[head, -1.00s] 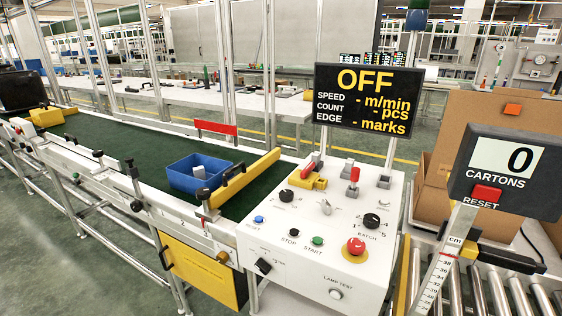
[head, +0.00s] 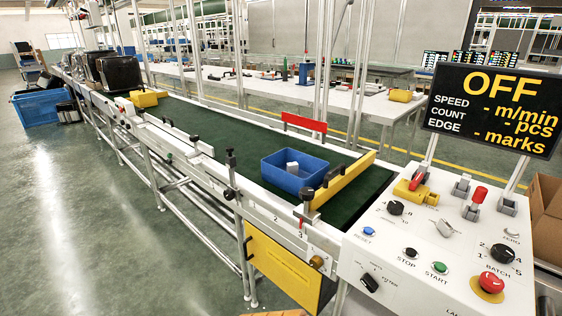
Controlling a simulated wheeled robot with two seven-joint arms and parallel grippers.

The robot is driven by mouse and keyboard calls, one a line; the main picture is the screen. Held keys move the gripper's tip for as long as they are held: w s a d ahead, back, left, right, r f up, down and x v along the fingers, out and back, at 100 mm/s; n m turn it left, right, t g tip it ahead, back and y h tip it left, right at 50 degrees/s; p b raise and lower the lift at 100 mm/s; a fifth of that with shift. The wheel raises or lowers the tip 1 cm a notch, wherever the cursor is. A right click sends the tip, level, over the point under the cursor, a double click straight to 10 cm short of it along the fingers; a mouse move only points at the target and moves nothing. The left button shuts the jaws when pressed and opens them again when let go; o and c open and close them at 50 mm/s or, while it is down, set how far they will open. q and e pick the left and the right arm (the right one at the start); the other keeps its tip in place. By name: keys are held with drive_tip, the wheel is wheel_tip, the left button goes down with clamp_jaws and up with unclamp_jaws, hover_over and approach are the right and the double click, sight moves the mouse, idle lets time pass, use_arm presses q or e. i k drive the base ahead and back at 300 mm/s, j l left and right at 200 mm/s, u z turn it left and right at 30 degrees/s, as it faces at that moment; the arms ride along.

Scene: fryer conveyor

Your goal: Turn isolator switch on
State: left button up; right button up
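The white control panel (head: 428,262) stands at the right end of the conveyor. No label reading isolator is legible. A black rotary knob (head: 369,282) sits on the panel's front left face, with small unreadable lettering around it. On top, a red-handled lever (head: 418,178) sits in a yellow block (head: 408,193), and a second red-handled lever (head: 478,195) stands upright to its right. A grey toggle (head: 445,228) lies between two black dials (head: 395,208) (head: 502,254). The display (head: 494,110) reads OFF. Neither gripper is in view.
A blue bin (head: 295,172) with a white piece in it sits on the green belt (head: 232,136). A red emergency button (head: 491,282) and blue, black and green buttons are on the panel. A yellow door (head: 284,272) hangs below the conveyor.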

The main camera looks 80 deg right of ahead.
sight(413, 185)
drive_tip(key=l+u, duration=0.1)
drive_tip(key=u, duration=0.4)
drive_tip(key=i+l+u, duration=0.1)
drive_tip(key=u, duration=0.4)
drive_tip(key=l+u, duration=0.15)
drive_tip(key=u, duration=0.35)
drive_tip(key=l+u, duration=0.1)
drive_tip(key=u, duration=0.4)
drive_tip(key=l+u, duration=0.15)
drive_tip(key=u, duration=0.3)
drive_tip(key=k+l+u, duration=0.1)
drive_tip(key=u, duration=0.4)
drive_tip(key=l+u, duration=0.1)
drive_tip(key=u, duration=0.4)
drive_tip(key=k+u, duration=0.1)
drive_tip(key=u, duration=0.35)
drive_tip(key=k+u, duration=0.1)
drive_tip(key=u, duration=0.3)
drive_tip(key=k+u, duration=0.1)
drive_tip(key=u, duration=0.35)
drive_tip(key=k+u, duration=0.1)
drive_tip(key=u, duration=0.3)
drive_tip(key=j+u, duration=0.15)
drive_tip(key=u, duration=0.3)
drive_tip(key=k+j+u, duration=0.1)
drive_tip(key=u, duration=0.3)
